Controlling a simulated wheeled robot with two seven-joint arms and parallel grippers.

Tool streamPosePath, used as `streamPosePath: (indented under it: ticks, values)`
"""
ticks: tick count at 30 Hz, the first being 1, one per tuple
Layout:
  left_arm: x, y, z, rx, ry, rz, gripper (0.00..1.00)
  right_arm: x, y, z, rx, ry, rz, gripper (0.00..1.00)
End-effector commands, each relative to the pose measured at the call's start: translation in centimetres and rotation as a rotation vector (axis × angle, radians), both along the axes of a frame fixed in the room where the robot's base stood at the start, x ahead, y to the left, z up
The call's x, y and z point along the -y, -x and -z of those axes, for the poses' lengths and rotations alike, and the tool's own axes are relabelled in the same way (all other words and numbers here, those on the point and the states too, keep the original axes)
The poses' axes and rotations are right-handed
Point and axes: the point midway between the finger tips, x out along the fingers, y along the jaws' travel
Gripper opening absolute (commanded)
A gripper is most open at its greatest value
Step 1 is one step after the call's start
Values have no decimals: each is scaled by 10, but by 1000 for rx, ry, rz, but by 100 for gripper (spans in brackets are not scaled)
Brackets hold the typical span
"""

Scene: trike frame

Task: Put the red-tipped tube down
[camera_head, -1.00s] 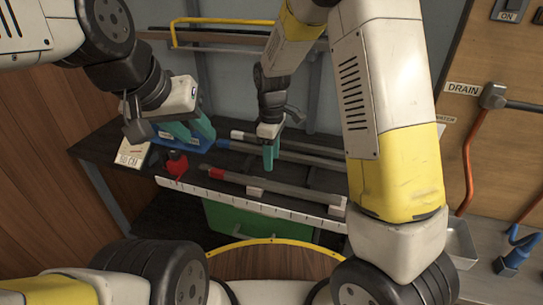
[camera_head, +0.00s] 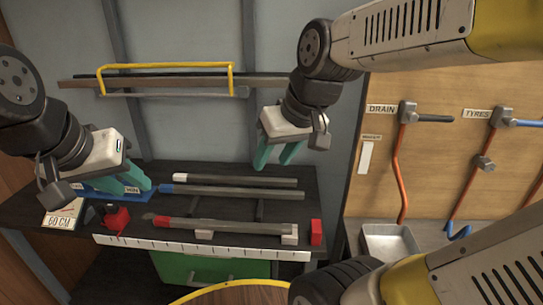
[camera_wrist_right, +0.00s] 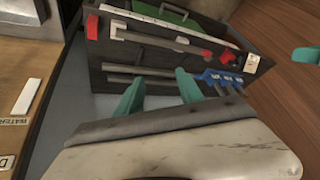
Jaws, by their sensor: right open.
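The red-tipped tube (camera_head: 240,227) is a grey bar with a red tip at its left end. It lies level along the front of the dark bench, with small pale blocks under it; it also shows in the right wrist view (camera_wrist_right: 155,41). My right gripper (camera_head: 277,155) is open and empty, above and behind the tubes, clear of the red-tipped one. My left gripper (camera_head: 119,183) looks open, with its fingers apart over the blue labelled block (camera_head: 90,193) at the bench's left. The block is partly hidden by the fingers.
A blue-tipped tube (camera_head: 245,192) and a pale-tipped tube (camera_head: 250,181) lie behind. A red block (camera_head: 316,232) stands at the right, a red-based clamp (camera_head: 116,221) at the left. A white ruler strip (camera_head: 200,248) runs along the front edge. A yellow-framed rack (camera_head: 165,67) hangs behind.

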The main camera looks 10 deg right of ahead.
Motion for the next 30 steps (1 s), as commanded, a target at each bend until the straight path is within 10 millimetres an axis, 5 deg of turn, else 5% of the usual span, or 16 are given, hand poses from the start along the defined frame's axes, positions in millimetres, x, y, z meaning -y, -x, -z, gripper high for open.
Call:
streamPosePath:
  ticks: [7, 30]
  values:
    - [0, 0, 0, 0, 0, 0, 36, 12, 33, -6, 56, -60, 156, 44]
    - [0, 0, 0, 0, 0, 0, 36, 13, 34, -6, 58, -64, 165, 44]
